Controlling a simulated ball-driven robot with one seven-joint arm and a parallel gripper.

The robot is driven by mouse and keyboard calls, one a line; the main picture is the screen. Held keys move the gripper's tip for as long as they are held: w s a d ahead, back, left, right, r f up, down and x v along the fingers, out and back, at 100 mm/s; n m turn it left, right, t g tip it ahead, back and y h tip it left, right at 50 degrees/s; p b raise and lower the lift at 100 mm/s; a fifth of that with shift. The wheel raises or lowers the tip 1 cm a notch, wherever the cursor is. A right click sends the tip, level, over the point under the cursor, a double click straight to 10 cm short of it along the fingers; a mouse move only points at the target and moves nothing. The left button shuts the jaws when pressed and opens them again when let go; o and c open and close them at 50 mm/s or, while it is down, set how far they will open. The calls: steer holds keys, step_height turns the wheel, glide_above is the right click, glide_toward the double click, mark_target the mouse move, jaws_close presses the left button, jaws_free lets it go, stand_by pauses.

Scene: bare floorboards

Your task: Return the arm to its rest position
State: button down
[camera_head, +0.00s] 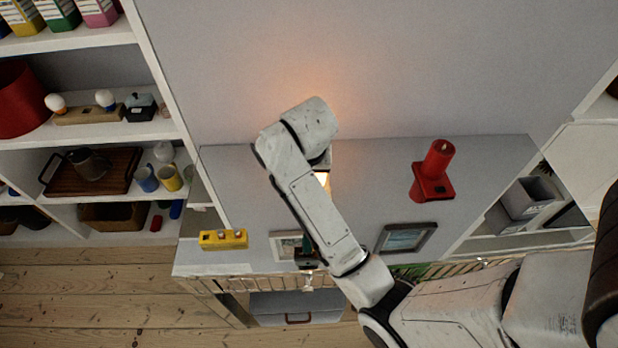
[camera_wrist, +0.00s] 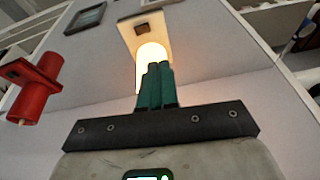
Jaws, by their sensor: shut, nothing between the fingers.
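My gripper (camera_wrist: 157,85) shows in the wrist view with its green fingers together and nothing between them. It is in front of a glowing lamp (camera_wrist: 152,52), which it partly covers; I cannot tell whether they touch. In the head view my white arm reaches up from the lower right over the grey top and bends at its upper end. The fingers cannot be made out clearly there. The lamp's glow (camera_head: 323,178) shows just right of the arm, most of the lamp being hidden.
A red candle-like object (camera_head: 433,170) stands right of the arm. A picture frame (camera_head: 407,238) and a yellow block (camera_head: 223,239) are near the front edge. A filled shelf (camera_head: 100,131) is at left, another (camera_head: 530,230) at right. Bare grey top (camera_head: 375,165) lies between arm and red object.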

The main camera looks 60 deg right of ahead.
steer(key=shift+a+r, duration=0.1)
steer(key=shift+r, duration=0.2)
steer(key=shift+f, duration=0.1)
stand_by(0.3)
steer(key=s+a+f+n, duration=0.3)
steer(key=s+f, duration=0.1)
steer(key=s, duration=0.2)
steer(key=s+a+f+n+g+y+b, duration=0.1)
steer(key=s+a+f+n, duration=0.2)
steer(key=s, duration=0.3)
steer(key=s+a+f+n+y+b, duration=0.1)
steer(key=s+a+f+n, duration=0.3)
steer(key=s, duration=0.3)
steer(key=shift+a+f, duration=0.3)
steer(key=shift+a, duration=0.45)
